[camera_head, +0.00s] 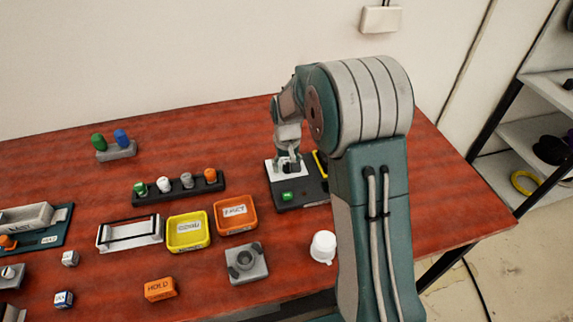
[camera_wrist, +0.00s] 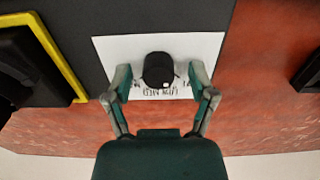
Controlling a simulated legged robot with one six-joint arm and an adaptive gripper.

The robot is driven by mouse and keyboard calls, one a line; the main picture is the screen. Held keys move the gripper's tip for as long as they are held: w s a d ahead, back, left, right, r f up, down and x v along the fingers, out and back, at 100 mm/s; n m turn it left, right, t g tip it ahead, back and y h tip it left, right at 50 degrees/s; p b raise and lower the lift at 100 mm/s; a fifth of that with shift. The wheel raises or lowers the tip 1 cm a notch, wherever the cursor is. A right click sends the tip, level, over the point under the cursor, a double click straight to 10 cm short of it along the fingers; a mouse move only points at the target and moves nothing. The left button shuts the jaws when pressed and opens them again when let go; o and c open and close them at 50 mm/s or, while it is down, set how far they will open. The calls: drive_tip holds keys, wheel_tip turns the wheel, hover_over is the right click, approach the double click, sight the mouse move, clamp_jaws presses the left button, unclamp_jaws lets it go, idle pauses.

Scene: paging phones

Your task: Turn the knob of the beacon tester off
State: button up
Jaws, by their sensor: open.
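The beacon tester (camera_head: 313,190) is a dark board near the right part of the table, with a white label plate, a green block and a yellow-edged part. Its black round knob (camera_wrist: 158,70) sits on the white plate (camera_wrist: 212,45) in the wrist view, with a small white mark at its lower right edge. Lettering on the plate is partly hidden by the knob. My gripper (camera_wrist: 160,80) is open, with one finger on each side of the knob and a visible gap to each. In the head view my gripper (camera_head: 288,157) is directly above the knob and partly hides it.
A rack of coloured pegs (camera_head: 178,188), a yellow tray (camera_head: 188,232) and an orange tray (camera_head: 236,214) lie left of the tester. A grey block (camera_head: 246,264) and a white cup (camera_head: 323,247) stand in front. My arm hides the tester's right side.

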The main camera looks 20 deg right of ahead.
sight(287, 166)
wheel_tip(287, 166, up, 12)
idle(0.5)
idle(0.3)
drive_tip(key=s+r+t, duration=0.3)
drive_tip(key=s+r, duration=0.6)
drive_tip(key=s, duration=0.3)
drive_tip(key=s+t, duration=0.2)
drive_tip(key=s, duration=1.3)
drive_tip(key=shift+s+t, duration=0.3)
drive_tip(key=shift+s, duration=0.1)
